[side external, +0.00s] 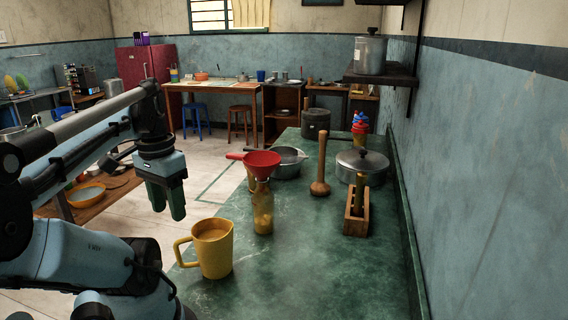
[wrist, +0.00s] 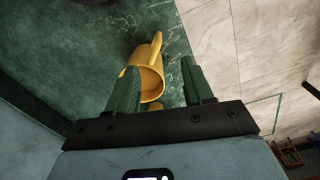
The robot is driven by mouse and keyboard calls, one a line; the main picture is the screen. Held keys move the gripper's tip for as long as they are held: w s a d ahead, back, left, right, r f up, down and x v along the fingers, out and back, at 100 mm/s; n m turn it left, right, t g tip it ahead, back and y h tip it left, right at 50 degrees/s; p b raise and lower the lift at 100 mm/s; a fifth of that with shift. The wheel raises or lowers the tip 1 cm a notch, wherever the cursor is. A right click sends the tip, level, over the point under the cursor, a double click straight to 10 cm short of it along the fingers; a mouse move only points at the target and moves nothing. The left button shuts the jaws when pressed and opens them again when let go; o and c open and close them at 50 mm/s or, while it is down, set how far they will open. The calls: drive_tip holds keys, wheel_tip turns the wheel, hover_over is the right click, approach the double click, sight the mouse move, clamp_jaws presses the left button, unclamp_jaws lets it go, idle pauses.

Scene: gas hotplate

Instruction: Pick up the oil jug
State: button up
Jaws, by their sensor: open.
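The yellow jug (side external: 213,250) stands upright near the front-left edge of the green counter, its handle on the left side. Brownish contents show inside its mouth. In the wrist view the jug (wrist: 151,75) appears beyond and between my fingers, partly hidden by the left finger. My gripper (side external: 168,208) is open and empty, pointing down, to the left of the jug and above its rim in the side view. It also shows in the wrist view (wrist: 160,72). No contact with the jug is visible.
A glass bottle (side external: 263,212) with a red funnel (side external: 261,163) stands just behind the jug. Farther back on the counter (side external: 300,275) are a metal pan (side external: 290,163), a wooden pestle (side external: 320,175), a wooden box (side external: 357,218) and a lidded pot (side external: 362,165). The front-right counter is clear.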

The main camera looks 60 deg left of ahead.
sight(176, 241)
wheel_tip(176, 241, down, 6)
drive_tip(key=shift+d+f, duration=0.3)
drive_tip(key=shift+f, duration=1.1)
drive_tip(key=shift+d+f, duration=0.2)
drive_tip(key=shift+f, duration=1.1)
clamp_jaws()
